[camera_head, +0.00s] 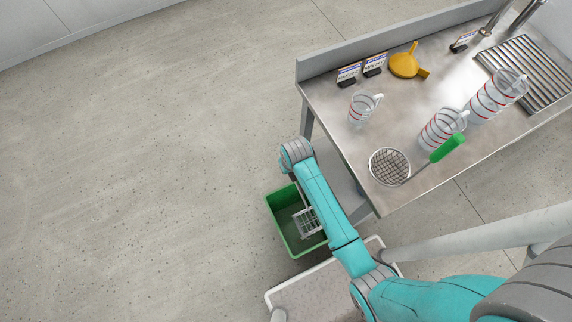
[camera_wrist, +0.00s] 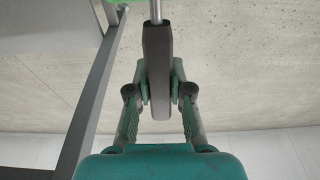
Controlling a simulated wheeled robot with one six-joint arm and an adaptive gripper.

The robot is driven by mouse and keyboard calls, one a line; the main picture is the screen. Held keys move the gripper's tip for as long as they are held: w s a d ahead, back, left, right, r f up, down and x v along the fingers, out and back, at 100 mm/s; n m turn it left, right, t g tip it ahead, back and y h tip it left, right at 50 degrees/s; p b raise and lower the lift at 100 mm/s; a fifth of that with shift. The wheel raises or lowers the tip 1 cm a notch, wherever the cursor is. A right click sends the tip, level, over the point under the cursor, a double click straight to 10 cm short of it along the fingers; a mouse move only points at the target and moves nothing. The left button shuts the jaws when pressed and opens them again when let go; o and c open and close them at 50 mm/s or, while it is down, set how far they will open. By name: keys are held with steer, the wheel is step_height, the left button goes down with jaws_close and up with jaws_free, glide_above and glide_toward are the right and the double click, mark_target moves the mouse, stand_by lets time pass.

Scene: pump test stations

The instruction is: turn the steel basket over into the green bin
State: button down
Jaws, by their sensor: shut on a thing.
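The steel basket (camera_head: 305,223) is a small wire-mesh box, seen over or inside the green bin (camera_head: 279,204); my arm partly covers it. I cannot tell its exact tilt or whether it touches the bin. In the wrist view, my gripper (camera_wrist: 158,88) is shut on the basket's dark handle (camera_wrist: 157,50), and a thin metal rod runs from it toward the top edge. A strip of green, likely the bin, shows at that edge. The bin stands open on the floor beside the table. My fingers are hidden in the head view.
A steel table (camera_head: 345,105) stands to the right, its leg close to the bin. It holds a round sieve (camera_head: 389,166) with a green handle, clear jugs (camera_head: 440,130), a yellow funnel (camera_head: 405,65) and small label stands (camera_head: 349,73). The floor to the left is clear.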

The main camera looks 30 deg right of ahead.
steer(key=shift+s+r, duration=0.1)
steer(key=shift+r, duration=0.1)
steer(key=s+r+t, duration=0.2)
steer(key=s, duration=0.1)
steer(key=shift+s+r, duration=0.1)
steer(key=shift+s, duration=0.15)
steer(key=shift+s+r+t, duration=0.5)
steer(key=shift+t, duration=0.2)
steer(key=shift+s+r+t, duration=0.5)
steer(key=shift+s+r, duration=0.05)
steer(key=shift+s, duration=0.3)
steer(key=shift+s+r+t, duration=0.5)
steer(key=shift+s+r, duration=0.1)
steer(key=shift+s, duration=0.25)
steer(key=shift+s+r+t, duration=0.5)
steer(key=shift+s+r, duration=0.05)
steer(key=shift+s, duration=0.3)
steer(key=s+t, duration=0.9)
steer(key=s, duration=0.6)
steer(key=shift+f, duration=0.45)
steer(key=shift+w, duration=0.1)
